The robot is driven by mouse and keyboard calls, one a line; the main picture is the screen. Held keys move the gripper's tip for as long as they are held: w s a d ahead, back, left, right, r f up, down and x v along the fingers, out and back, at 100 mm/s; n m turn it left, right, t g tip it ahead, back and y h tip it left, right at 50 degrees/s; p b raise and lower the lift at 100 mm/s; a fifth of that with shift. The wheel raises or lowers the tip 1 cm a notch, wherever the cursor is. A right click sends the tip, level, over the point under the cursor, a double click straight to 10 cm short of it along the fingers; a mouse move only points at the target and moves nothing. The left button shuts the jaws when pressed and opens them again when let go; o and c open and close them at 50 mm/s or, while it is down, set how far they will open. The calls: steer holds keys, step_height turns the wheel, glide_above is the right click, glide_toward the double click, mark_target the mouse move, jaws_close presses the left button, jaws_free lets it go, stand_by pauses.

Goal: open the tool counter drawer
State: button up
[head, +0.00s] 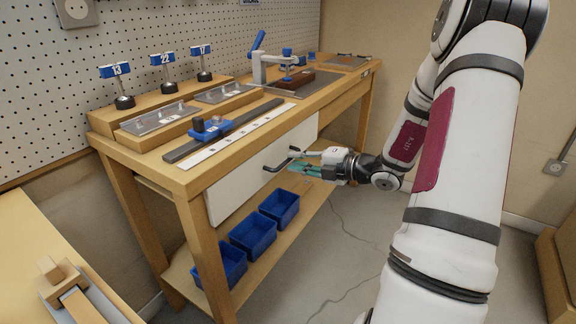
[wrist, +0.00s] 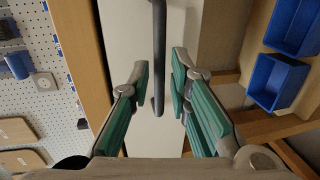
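The tool counter (head: 190,182) is a wooden bench with a white drawer front (head: 240,186) below its top. The drawer looks closed. A dark bar handle (head: 283,161) stands out from the drawer front. My gripper (head: 305,163) is in front of the drawer at the handle. In the wrist view, the handle (wrist: 159,60) runs down between the two green fingers of my gripper (wrist: 160,88). The fingers are apart, with a gap on both sides of the bar. I cannot tell how deep the bar lies between them.
Blue bins (head: 253,233) stand on the lower shelf under the drawer. A clamp fixture (head: 270,68), a steel rule (head: 240,135) and numbered stands (head: 166,72) are on the counter top. A second wooden bench (head: 35,235) is at the lower left. The floor before the counter is clear except for a cable.

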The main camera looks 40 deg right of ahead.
mark_target(290, 160)
steer(key=shift+b+x, duration=0.35)
steer(key=shift+x, duration=1.2)
jaws_close()
steer(key=shift+d, duration=0.1)
steer(key=f+p+v, duration=0.2)
steer(key=p+v, duration=0.5)
steer(key=v, duration=0.6)
steer(key=s+f+p+v, duration=0.1)
steer(key=f+p+v, duration=0.2)
steer(key=p+v, duration=0.4)
steer(key=v, duration=0.6)
steer(key=shift+s+f, duration=0.15)
steer(key=shift+f, duration=0.1)
